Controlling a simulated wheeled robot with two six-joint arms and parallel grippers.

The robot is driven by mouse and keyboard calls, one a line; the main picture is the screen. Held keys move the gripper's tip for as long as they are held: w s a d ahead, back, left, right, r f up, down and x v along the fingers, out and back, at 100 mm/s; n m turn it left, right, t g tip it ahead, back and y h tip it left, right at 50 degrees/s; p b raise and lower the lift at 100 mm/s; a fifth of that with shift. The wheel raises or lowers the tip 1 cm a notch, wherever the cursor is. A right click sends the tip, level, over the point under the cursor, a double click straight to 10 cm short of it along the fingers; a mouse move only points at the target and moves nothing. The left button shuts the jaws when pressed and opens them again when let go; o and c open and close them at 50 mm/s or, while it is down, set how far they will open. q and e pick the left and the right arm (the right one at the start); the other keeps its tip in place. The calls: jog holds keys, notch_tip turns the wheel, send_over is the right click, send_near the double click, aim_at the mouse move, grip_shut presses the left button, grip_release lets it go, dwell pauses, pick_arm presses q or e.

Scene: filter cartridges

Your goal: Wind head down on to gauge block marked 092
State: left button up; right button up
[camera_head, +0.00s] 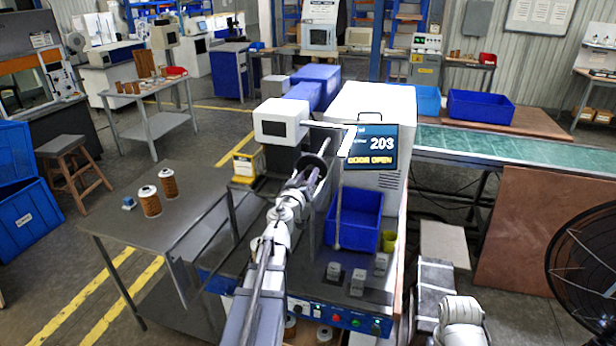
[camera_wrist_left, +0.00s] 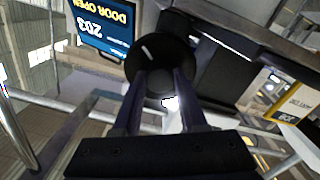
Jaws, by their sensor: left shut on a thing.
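My left gripper (camera_head: 308,181) reaches up to a black round handwheel (camera_head: 316,162) on the front of the machine. In the left wrist view its two fingers are shut on the handwheel (camera_wrist_left: 160,62), with the round disc just beyond the fingertips. The display (camera_head: 370,146) reads 203 and DOOR OPEN. Small grey blocks (camera_head: 334,271), (camera_head: 357,282) and (camera_head: 381,264) stand on the machine's front ledge; their markings are too small to read. I cannot tell which is 092, and the head's lower end is hidden behind my arm. My right gripper is not in view.
A blue bin (camera_head: 355,222) stands on the machine behind the blocks, beside a yellow cup (camera_head: 389,240). Two brown cartridges (camera_head: 169,185) stand on the grey table (camera_head: 125,215) at left. A black fan (camera_head: 590,262) is at the far right.

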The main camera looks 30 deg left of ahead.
pick_arm(q)
grip_shut()
